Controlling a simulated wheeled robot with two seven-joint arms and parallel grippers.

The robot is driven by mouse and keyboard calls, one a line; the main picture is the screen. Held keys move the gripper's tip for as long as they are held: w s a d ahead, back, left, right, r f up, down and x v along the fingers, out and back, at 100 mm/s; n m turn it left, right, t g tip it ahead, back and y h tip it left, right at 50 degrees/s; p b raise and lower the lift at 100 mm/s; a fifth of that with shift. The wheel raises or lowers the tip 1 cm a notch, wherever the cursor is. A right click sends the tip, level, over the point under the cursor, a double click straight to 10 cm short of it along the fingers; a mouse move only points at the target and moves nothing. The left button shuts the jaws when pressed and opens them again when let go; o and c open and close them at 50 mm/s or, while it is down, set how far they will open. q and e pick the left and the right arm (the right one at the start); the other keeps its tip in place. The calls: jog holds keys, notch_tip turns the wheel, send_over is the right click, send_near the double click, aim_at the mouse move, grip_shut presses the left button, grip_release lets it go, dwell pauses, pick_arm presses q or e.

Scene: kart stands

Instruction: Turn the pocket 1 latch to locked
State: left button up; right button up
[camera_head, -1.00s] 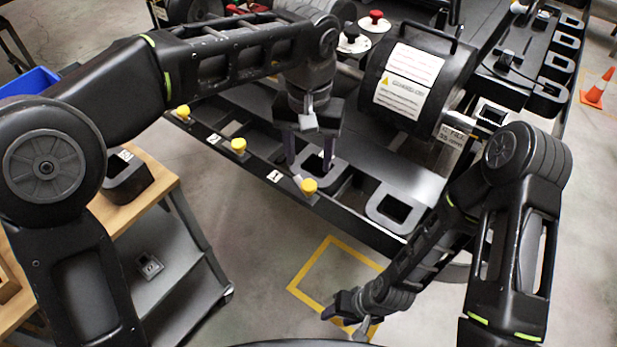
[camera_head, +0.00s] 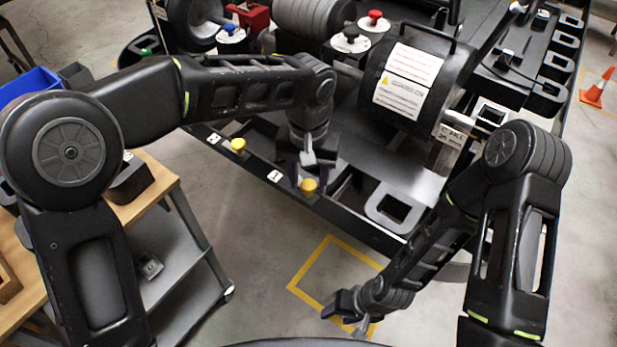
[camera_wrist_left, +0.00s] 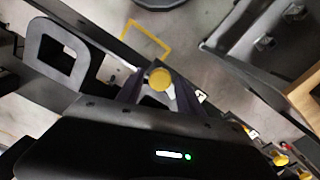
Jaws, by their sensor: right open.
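A latch with a round yellow knob (camera_head: 309,185) sits on the front rail of the kart stand, to the right of a white label (camera_head: 275,176) that seems to read 1. My left gripper (camera_head: 314,180) is over this latch, pointing down. In the left wrist view the yellow knob (camera_wrist_left: 159,78) shows between the two spread fingers (camera_wrist_left: 157,92), with space on both sides. The latch's lever is mostly hidden, so I cannot tell its angle or any contact. My right gripper (camera_head: 346,312) is open and empty, low over the floor.
Another yellow knob (camera_head: 238,145) stands farther left on the rail, beside a second label (camera_head: 214,138). An empty black pocket frame (camera_head: 396,206) lies to the right of my left gripper. A black motor (camera_head: 410,85) stands behind. A wooden-topped cart (camera_head: 160,184) is at left.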

pick_arm(q)
grip_shut()
jog(key=shift+m, duration=0.5)
jog(key=m+p, duration=0.1)
jog(key=m, duration=0.5)
jog(key=m+p, duration=0.1)
jog(key=m, duration=0.5)
jog(key=shift+m, duration=0.3)
dwell(0.4)
jog(key=shift+o, duration=1.2)
grip_release()
